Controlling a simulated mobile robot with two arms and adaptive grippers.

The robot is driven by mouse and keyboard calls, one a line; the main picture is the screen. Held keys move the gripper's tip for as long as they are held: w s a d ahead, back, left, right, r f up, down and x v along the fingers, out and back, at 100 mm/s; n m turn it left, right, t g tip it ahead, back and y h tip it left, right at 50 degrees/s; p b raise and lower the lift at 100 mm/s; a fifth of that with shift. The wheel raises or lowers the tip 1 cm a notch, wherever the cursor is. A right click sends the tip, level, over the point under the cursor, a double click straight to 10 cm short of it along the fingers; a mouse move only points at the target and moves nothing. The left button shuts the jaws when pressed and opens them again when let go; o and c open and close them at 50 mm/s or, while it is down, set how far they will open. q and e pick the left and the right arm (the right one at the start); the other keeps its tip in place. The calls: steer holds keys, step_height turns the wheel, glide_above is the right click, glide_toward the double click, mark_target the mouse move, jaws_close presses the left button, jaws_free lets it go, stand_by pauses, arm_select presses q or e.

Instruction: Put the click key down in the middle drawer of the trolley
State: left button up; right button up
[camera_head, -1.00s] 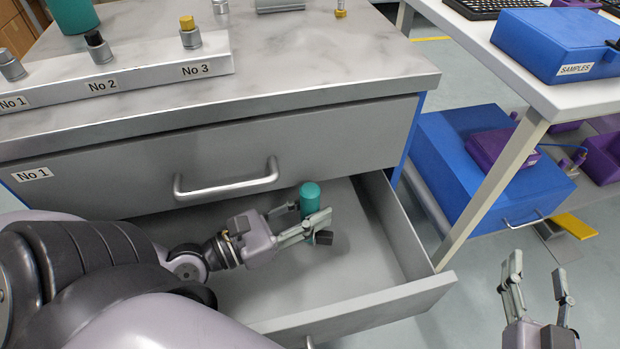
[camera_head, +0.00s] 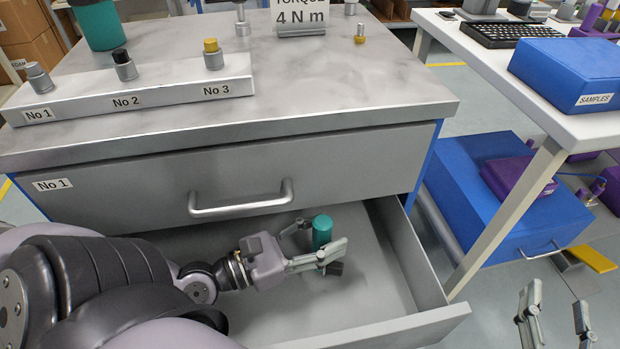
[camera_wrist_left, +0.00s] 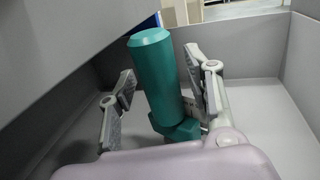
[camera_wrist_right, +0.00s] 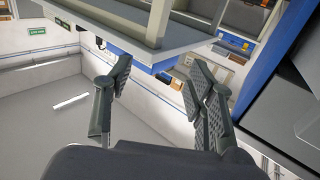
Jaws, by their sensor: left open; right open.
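The click key (camera_head: 322,231) is a teal, cylinder-like tool standing upright inside the open drawer (camera_head: 375,275) of the grey trolley (camera_head: 300,160). It also shows in the left wrist view (camera_wrist_left: 158,75), where its lower end is partly hidden. My left gripper (camera_head: 322,246) is open, with its fingers on either side of the key; in the left wrist view there is a gap at the left finger, and the right finger is close to the key. My right gripper (camera_head: 556,310) is open and empty, above the floor at the lower right.
The closed drawer marked No 1 (camera_head: 120,185), with a metal handle (camera_head: 240,203), overhangs the open drawer. A rack (camera_head: 150,95) with knobs stands on top. A white table (camera_head: 540,100) and blue case (camera_head: 510,190) are to the right. The open drawer's right part is empty.

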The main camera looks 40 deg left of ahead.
arm_select(q)
steer(key=shift+r, duration=0.1)
steer(key=shift+s+a+r+p, duration=0.15)
steer(key=shift+s+r+p, duration=0.1)
steer(key=shift+r+p, duration=0.3)
arm_select(e)
steer(key=s+d+f+g+h+p, duration=0.25)
steer(key=s+f+g, duration=0.45)
steer(key=f, duration=0.4)
steer(key=s+d+f+g+h+p, duration=0.1)
steer(key=s+d+g+p, duration=0.1)
steer(key=s+g, duration=0.25)
steer(key=s+d+f+g+p, duration=0.1)
steer(key=s+d+g+p, duration=0.15)
steer(key=s, duration=0.25)
arm_select(q)
steer(key=v, duration=1.1)
steer(key=shift+s, duration=0.2)
arm_select(e)
steer(key=shift+m, duration=0.4)
steer(key=shift+s+x, duration=0.2)
steer(key=shift+x, duration=1.15)
steer(key=shift+s+x, duration=0.2)
steer(key=shift+x, duration=1.1)
steer(key=shift+a+f, duration=0.1)
steer(key=shift+a, duration=0.05)
